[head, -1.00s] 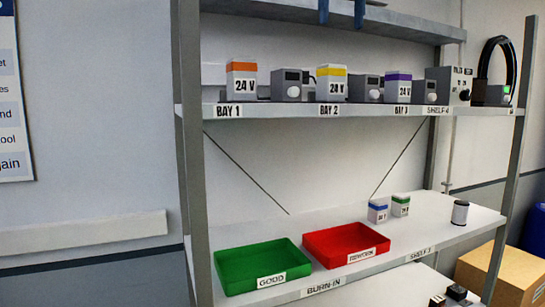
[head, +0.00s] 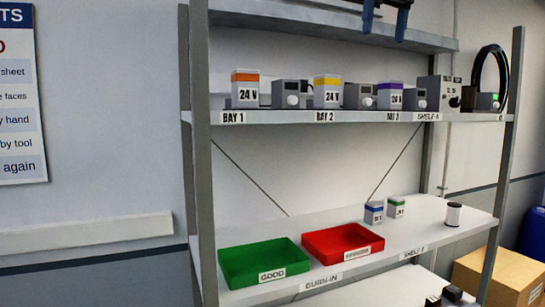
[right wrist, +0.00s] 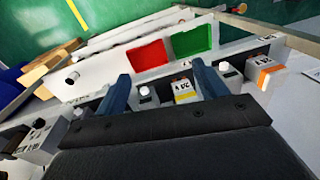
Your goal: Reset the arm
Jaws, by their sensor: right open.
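My right gripper (head: 386,18) shows at the top edge of the head view, in front of the upper shelf. Its two blue fingers point down and stand apart, with nothing between them. The right wrist view also shows the open right gripper (right wrist: 160,84), above the shelf of units. The yellow-topped 24 V unit (right wrist: 184,90) appears beyond and between the fingers there, untouched. The rest of the right arm is out of the head view. My left gripper is not in view.
Orange (head: 245,90), yellow (head: 327,92) and purple (head: 390,96) topped units stand on the bay shelf. Below are a green GOOD tray (head: 235,283), a red tray (head: 320,257), two small units and a cylinder (head: 453,214). A cardboard box (head: 500,272) stands lower right.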

